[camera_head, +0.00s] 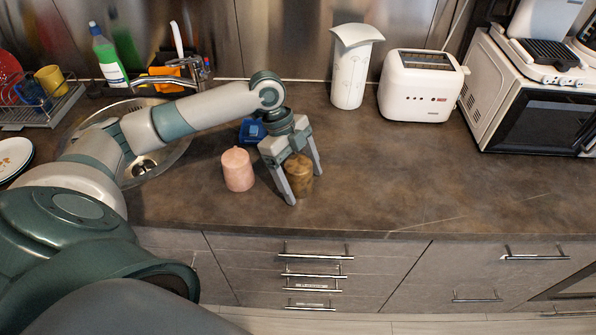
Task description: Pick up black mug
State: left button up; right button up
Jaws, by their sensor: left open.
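I cannot make out a black mug in the head view. My left gripper (305,188) points down over the counter with its fingers apart. A brown-gold cylindrical object (299,172) stands between or just behind the fingers, partly hidden by the near one; I cannot tell if they touch it. A pink canister-like object (237,169) stands just left of the gripper. A dark blue object (252,130) sits behind it, partly hidden by my left arm. My right gripper is not in view.
A sink (168,165) and a dish rack (40,112) with a yellow mug (50,79) are at the left. A white jug-like container (351,75), a toaster (420,86) and a microwave (528,108) line the back. The counter (400,175) is clear at front right.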

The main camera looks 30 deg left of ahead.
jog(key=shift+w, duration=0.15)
pick_arm(q)
jog(key=shift+c, duration=0.6)
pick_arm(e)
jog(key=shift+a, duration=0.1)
pick_arm(q)
jog(key=c, duration=1)
jog(key=shift+c, duration=1)
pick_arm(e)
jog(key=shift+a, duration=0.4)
pick_arm(q)
jog(key=shift+r, duration=0.1)
